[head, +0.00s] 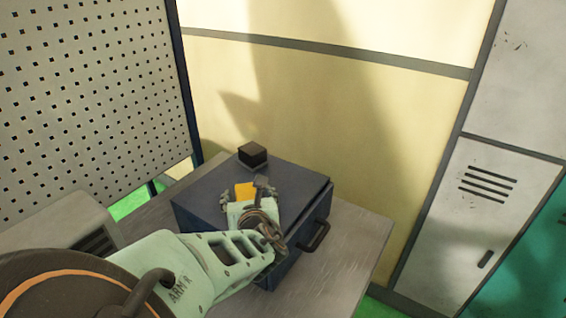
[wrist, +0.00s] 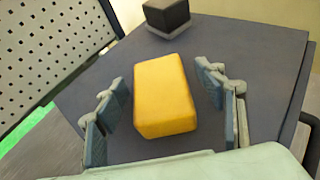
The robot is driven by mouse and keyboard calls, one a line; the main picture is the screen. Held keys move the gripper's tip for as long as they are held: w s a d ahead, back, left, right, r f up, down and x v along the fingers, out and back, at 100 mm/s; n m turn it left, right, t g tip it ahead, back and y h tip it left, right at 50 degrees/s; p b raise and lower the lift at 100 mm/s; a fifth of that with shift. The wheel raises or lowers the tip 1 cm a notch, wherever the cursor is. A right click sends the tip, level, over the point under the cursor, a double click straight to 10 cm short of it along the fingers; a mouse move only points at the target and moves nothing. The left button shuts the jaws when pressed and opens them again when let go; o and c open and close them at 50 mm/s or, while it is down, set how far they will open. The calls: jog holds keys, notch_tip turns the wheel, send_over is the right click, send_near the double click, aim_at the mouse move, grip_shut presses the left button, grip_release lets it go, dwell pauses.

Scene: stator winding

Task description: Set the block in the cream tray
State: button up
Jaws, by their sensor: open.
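A yellow block (head: 245,190) lies on top of a dark blue-grey box (head: 196,205). In the wrist view the yellow block (wrist: 163,95) sits between the two fingers of my gripper (wrist: 161,82), with a visible gap on each side. My gripper (head: 243,192) is open and empty, low over the box top, and hides part of the block in the head view. I cannot tell how far the fingertips are above the box top. No cream tray shows in either view.
A small dark cube (head: 252,154) stands on the box's far corner, beyond the yellow block; it also shows in the wrist view (wrist: 167,15). The box has a handle (head: 315,236) and stands on a grey table (head: 345,265). A perforated panel (head: 95,95) rises at left, lockers (head: 485,215) at right.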

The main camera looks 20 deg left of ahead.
jog(key=shift+c, duration=0.5)
jog(key=c, duration=1.4)
jog(key=shift+r, duration=0.15)
